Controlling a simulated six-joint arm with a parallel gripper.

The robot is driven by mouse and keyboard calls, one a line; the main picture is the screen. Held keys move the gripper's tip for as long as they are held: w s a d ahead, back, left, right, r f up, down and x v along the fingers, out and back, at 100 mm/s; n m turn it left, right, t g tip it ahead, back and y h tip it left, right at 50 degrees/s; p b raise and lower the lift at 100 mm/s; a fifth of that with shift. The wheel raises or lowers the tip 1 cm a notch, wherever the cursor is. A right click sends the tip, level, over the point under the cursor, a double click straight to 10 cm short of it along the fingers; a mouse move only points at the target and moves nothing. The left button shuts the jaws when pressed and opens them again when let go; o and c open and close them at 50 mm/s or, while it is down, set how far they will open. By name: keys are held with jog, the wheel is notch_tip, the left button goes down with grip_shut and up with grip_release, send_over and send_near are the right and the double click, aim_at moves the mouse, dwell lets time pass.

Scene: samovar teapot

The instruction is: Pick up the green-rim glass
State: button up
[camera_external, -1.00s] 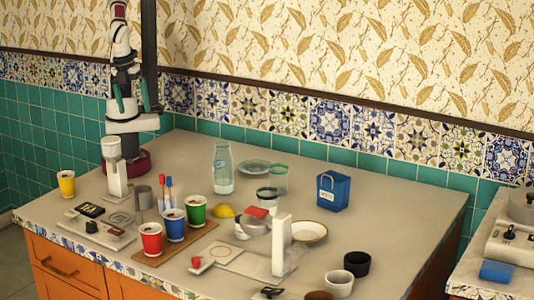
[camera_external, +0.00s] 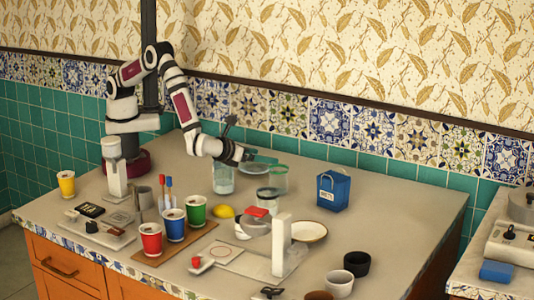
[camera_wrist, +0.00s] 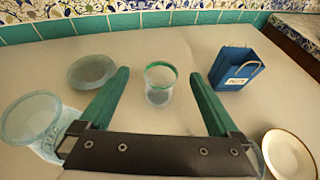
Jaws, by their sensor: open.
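The green-rim glass (camera_external: 276,182) is a clear tumbler with a green band at its top, upright on the counter near the back wall. In the wrist view the glass (camera_wrist: 159,86) stands ahead of my gripper, centred between the two green fingers. My gripper (camera_external: 262,163) is open and empty, just left of and above the glass in the external view. In the wrist view its fingers (camera_wrist: 160,92) are spread on either side, with the glass apart from them.
A glass plate (camera_wrist: 92,71) lies behind. A blue bag (camera_external: 333,190) stands to the right. A clear jar (camera_external: 267,199) is in front, and a cream bowl (camera_wrist: 290,154) is at front right.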

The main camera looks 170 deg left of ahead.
aim_at(272, 177)
notch_tip(272, 177, down, 6)
jog(key=shift+a+r, duration=0.1)
jog(key=x, duration=0.7)
jog(key=shift+w+a, duration=0.1)
jog(key=shift+a, duration=0.05)
jog(key=c, duration=1.5)
